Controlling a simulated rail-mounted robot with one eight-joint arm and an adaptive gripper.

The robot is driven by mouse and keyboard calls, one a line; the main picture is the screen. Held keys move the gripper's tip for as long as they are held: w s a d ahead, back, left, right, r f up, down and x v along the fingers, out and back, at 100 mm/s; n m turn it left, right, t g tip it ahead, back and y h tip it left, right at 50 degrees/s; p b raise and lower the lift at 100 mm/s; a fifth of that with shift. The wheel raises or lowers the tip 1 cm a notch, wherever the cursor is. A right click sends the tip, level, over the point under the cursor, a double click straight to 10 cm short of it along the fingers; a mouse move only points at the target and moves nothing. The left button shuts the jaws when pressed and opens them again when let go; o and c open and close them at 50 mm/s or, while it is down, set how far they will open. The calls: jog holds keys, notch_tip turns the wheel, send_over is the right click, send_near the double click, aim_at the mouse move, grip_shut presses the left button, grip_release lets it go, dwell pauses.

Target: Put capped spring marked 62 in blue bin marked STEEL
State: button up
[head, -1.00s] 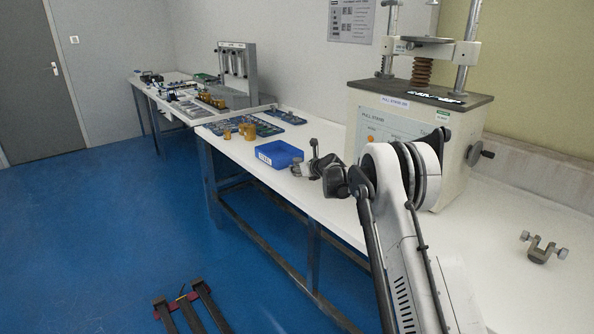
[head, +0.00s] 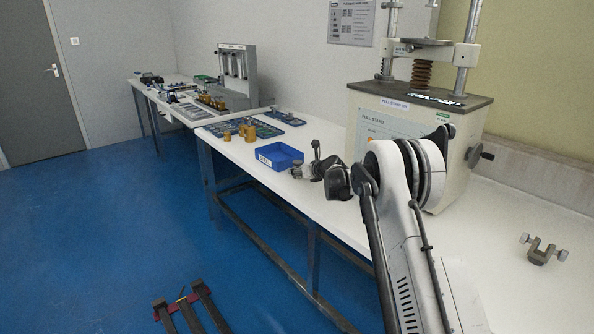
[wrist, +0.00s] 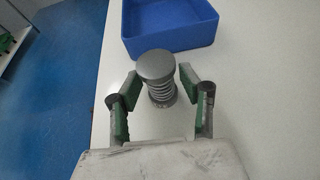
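A grey capped spring (wrist: 158,78), with a round top cap and coils below, stands on the white bench in the wrist view. No number is legible on it. My gripper (wrist: 160,86) is open, its two green-padded fingers on either side of the spring with gaps showing. In the head view my gripper (head: 301,171) is low over the bench, just right of the blue bin (head: 280,154). The blue bin also shows in the wrist view (wrist: 170,44), just beyond the spring, its visible part empty.
Brass-coloured cylinders (head: 248,133) and blue trays stand left of the bin. A metal clamp (head: 543,250) lies on the right part of the white bench (head: 325,215).

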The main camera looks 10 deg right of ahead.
jog(key=p+v, duration=0.1)
jog(key=v, duration=0.9)
jog(key=shift+s+d+r, duration=0.1)
jog(key=shift+s+d, duration=0.05)
jog(key=shift+s+r, duration=0.3)
jog(key=shift+s, duration=0.1)
jog(key=s+a+r+n+g+h, duration=0.1)
jog(key=s+a+r+n, duration=0.1)
jog(key=s+r+n, duration=0.5)
jog(key=s+a+r+n+g, duration=0.1)
jog(key=s+a+r+n, duration=0.15)
jog(key=s, duration=0.75)
jog(key=s+a+r+n+g+h, duration=0.1)
jog(key=s+r+n, duration=0.5)
jog(key=s, duration=0.3)
jog(key=s+f+n+g+h, duration=0.1)
jog(key=s+f+n, duration=0.2)
jog(key=s+n, duration=0.5)
jog(key=s+d+f+n+g+h, duration=0.1)
jog(key=s+f+n, duration=0.3)
jog(key=s, duration=2.1)
jog(key=n+h, duration=0.1)
jog(key=n, duration=0.3)
jog(key=shift+s+d, duration=0.25)
jog(key=shift+r, duration=0.1)
